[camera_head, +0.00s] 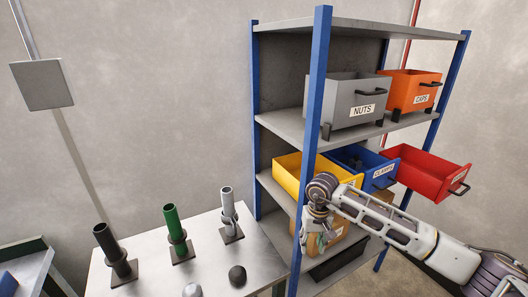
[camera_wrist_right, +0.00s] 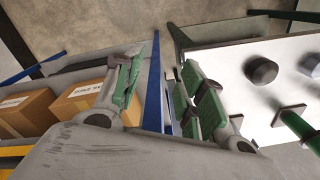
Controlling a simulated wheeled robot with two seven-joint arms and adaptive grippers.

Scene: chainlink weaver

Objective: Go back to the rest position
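My right gripper (camera_head: 318,242) hangs at the end of my right arm, in front of the shelf's blue front post and beside the right end of the table. In the right wrist view its two green-padded fingers (camera_wrist_right: 165,85) stand apart with nothing between them, so it is open and empty. The blue post and the table edge show behind the gap. My left gripper is in neither view.
The shelf (camera_head: 285,122) holds a grey NUTS bin (camera_head: 343,98), an orange bin (camera_head: 402,90), and yellow, blue and red bins (camera_head: 432,172) lower down. Cardboard boxes (camera_wrist_right: 80,100) sit below. The table (camera_head: 205,235) carries black, green (camera_head: 171,222) and grey upright tubes and two rounded pieces (camera_head: 237,275).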

